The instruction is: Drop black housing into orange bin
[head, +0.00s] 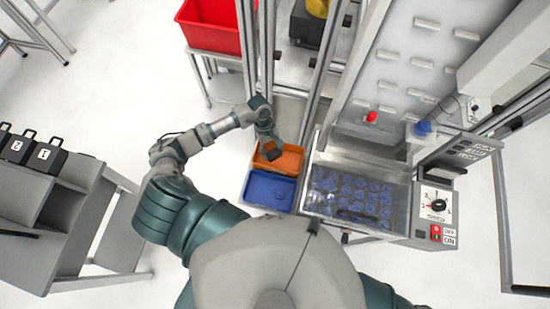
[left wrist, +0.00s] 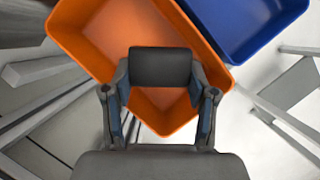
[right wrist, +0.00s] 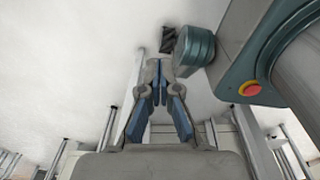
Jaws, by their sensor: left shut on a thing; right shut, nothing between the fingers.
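The black housing (left wrist: 160,66) is a dark block between the fingers of my left gripper (left wrist: 160,85), which is shut on it. In the left wrist view it sits over the orange bin (left wrist: 85,42), whose inside looks empty where it shows. In the head view my left gripper (head: 270,146) holds the housing (head: 271,153) above the orange bin (head: 291,162). The housing covers part of the bin. My right gripper (right wrist: 160,82) is shut and empty in the right wrist view, away from the bins.
A blue bin (head: 270,189) with a small blue piece in it stands beside the orange bin. To its right is a machine tray (head: 345,195) with several blue parts. Metal posts (head: 268,50) rise behind the bins. A red bin (head: 210,27) stands farther back.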

